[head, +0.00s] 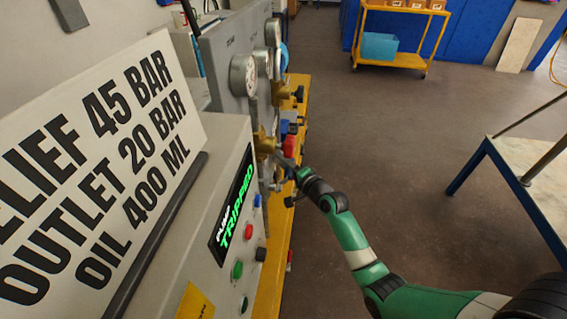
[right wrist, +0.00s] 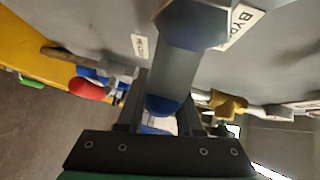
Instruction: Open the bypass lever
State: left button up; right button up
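The bypass lever (right wrist: 172,75) is a grey bar with a blue tip in the right wrist view, hanging from a large hexagonal hub beside a white label reading "BYP". My right gripper (right wrist: 158,118) is there with its two dark fingers apart, one on each side of the lever's blue end. I cannot tell whether they touch it. In the head view my right gripper (head: 298,176) is at the panel's valve side, small and partly merged with the fittings. The lever cannot be made out clearly there. My left gripper is not in view.
A red-handled valve (right wrist: 90,88) and a brass fitting (right wrist: 228,104) flank the lever. A display (head: 236,205) reads "PUMP TRIPPED". A sign (head: 95,150) stands at left. The floor right of the yellow bench is open.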

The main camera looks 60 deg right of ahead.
grip_shut()
dwell(1.1)
